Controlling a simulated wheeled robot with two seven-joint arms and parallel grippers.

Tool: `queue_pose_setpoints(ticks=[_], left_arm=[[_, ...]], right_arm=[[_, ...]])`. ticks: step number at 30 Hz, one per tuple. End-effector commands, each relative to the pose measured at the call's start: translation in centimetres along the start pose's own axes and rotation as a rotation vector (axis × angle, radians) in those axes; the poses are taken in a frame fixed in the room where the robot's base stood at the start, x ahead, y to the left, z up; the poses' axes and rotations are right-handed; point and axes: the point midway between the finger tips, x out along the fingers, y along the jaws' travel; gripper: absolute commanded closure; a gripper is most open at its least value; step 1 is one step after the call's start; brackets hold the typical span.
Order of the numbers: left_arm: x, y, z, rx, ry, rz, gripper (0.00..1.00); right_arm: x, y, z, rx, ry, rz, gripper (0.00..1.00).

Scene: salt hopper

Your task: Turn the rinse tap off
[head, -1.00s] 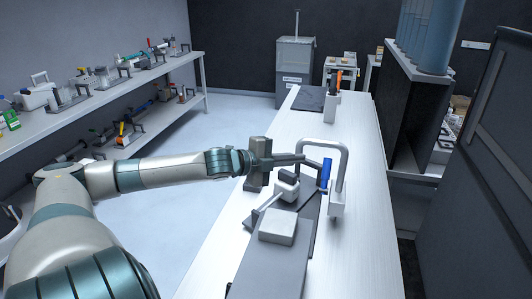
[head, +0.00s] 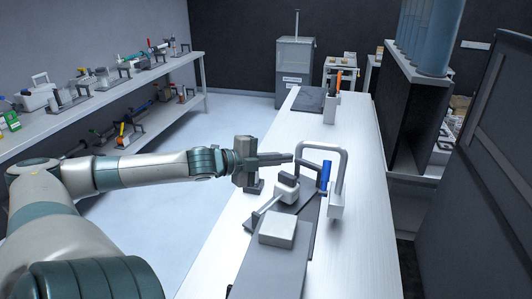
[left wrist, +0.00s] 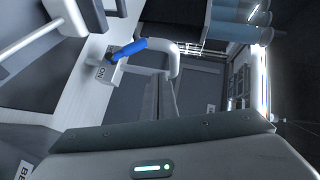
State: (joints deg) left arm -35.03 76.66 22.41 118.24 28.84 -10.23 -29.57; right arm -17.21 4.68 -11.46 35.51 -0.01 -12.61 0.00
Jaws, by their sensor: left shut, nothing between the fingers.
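The rinse tap (head: 340,168) is a grey gooseneck pipe on a block on the white bench. Its blue lever (head: 326,175) stands close to upright beside the spout in the head view. In the left wrist view the blue lever (left wrist: 128,50) shows slanted, near a small label (left wrist: 101,72) that seems to read ON. My left gripper (head: 291,158) is shut and empty, held level above the bench. The shut fingers also show in the left wrist view (left wrist: 160,90). My right gripper is out of view.
A grey device with a pale block (head: 278,231) and a lever arm stands on the bench below and in front of the tap. A holder with an orange-handled item (head: 333,103) stands farther back. The bench between them is clear. A dark cabinet (head: 480,180) is at right.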

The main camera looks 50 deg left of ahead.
Motion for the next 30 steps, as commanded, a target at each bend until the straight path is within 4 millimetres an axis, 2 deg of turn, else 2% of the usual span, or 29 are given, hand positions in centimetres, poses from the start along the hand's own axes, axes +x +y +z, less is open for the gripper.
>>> queue_pose_setpoints(ticks=[21,30], left_arm=[[-4.6,-1.2,0.1,-0.002,0.000,0.002,1.00],[-5.4,-1.4,0.2,-0.001,-0.001,0.001,1.00]], right_arm=[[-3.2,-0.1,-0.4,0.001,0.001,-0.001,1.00],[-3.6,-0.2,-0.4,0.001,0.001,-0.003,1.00]])
